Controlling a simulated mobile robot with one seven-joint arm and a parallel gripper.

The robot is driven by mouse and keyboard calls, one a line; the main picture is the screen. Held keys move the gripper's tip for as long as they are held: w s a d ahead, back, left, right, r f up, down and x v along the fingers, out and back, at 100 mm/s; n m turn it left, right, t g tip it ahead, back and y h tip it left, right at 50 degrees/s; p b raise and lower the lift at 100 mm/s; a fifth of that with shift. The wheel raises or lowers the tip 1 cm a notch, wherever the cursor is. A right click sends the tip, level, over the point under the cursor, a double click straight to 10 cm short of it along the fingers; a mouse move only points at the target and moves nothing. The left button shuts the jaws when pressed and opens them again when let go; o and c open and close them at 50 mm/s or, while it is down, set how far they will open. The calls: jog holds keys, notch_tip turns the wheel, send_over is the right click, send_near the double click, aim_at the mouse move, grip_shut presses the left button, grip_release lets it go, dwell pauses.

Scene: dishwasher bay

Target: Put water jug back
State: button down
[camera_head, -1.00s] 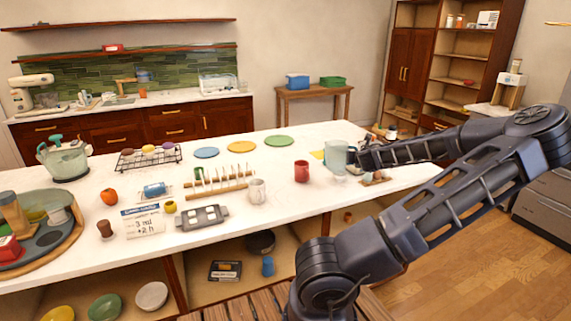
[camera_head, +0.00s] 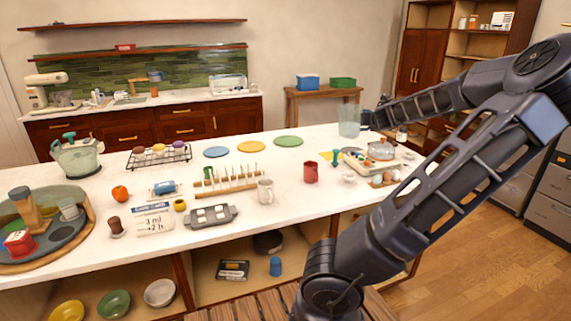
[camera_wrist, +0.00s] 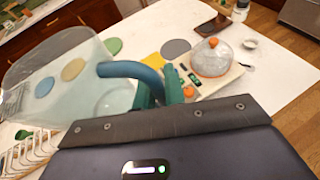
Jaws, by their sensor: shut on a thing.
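The water jug (camera_head: 349,120) is clear and pale blue, at the far right part of the white counter in the head view. My gripper (camera_head: 369,118) is at its right side. In the wrist view my gripper (camera_wrist: 160,88) is shut on the jug's blue-teal handle, and the clear jug body (camera_wrist: 60,88) extends to the left. The jug looks empty and roughly upright in the head view. I cannot tell whether its base touches the counter or hangs just above it.
A board with a clear domed, orange-knobbed thing (camera_head: 381,150) stands right of the jug. A red mug (camera_head: 311,172), a white mug (camera_head: 265,191) and a peg rack (camera_head: 228,184) stand nearer. Flat blue, yellow and green discs (camera_head: 288,141) lie left.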

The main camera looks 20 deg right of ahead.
jog(key=shift+w+a+f+m+g+h, duration=0.95)
jog(key=shift+w+f+m+h, duration=0.6)
jog(key=shift+w, duration=3.4)
jog(key=shift+w+a+f+m+g+h, duration=0.9)
jog(key=shift+w+f+m+h, duration=0.65)
jog(key=shift+w, duration=3.4)
jog(key=w+a+r+m+g+h, duration=0.1)
jog(key=w+a+r+m+g, duration=0.25)
jog(key=a, duration=0.55)
jog(key=w+a+r+m+g+h, duration=0.1)
jog(key=w+a+r+m+g, duration=0.2)
jog(key=a, duration=0.7)
jog(key=shift+n+t, duration=0.3)
jog(key=shift+n, duration=0.45)
notch_tip(320, 180, down, 24)
jog(key=shift+d+r, duration=0.1)
